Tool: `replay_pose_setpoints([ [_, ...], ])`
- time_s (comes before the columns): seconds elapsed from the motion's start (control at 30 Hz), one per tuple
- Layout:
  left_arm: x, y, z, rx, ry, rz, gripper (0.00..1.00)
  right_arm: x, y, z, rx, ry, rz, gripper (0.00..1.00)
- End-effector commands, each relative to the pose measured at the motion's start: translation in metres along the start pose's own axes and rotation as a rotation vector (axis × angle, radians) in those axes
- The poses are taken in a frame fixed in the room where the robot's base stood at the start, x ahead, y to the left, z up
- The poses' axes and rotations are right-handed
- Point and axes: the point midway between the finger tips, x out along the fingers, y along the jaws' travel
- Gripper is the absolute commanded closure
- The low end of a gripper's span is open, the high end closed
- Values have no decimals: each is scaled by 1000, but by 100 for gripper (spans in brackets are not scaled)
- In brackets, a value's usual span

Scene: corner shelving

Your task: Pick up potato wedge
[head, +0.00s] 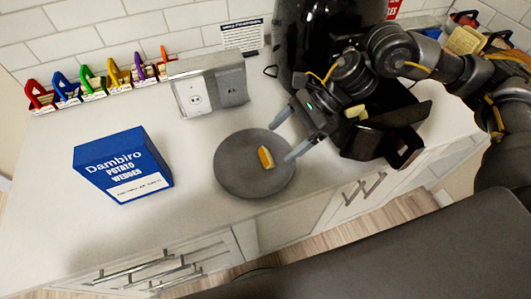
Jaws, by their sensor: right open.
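A yellow-orange potato wedge (265,158) lies on a round dark grey plate (230,172) in the middle of the counter. My right gripper (286,136) reaches in from the right, its two pale fingers spread apart and pointing left. Its lower fingertip overlaps the plate's right edge in the picture, a little right of the wedge. Nothing shows between the fingers. Whether the fingertip touches the plate I cannot tell. A pale yellow piece (356,112) shows by the black drawer behind the gripper; what it is I cannot tell. My left gripper is out of view.
A metal outlet box (208,90) and colored clips (95,82) stand behind. A black appliance (305,50) has its drawer (385,140) pulled out at right. The counter between box and plate is clear.

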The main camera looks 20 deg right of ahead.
Motion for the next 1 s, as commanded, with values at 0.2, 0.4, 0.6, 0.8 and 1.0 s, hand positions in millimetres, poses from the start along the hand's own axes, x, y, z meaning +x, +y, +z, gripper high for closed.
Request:
replay_pose_setpoints([
  [0.2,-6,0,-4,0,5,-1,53,7,0,1,0,-2,2,20],
  [0.4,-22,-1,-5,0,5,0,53,36,0,-2,3,-2,3,20],
  [0.6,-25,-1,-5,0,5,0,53,52,0,-4,1,-1,-1,20],
  [0.8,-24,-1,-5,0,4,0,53,53,0,-4,1,-1,-2,20],
  [1.0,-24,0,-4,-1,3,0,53,53,0,-4,0,-1,-2,46],
])
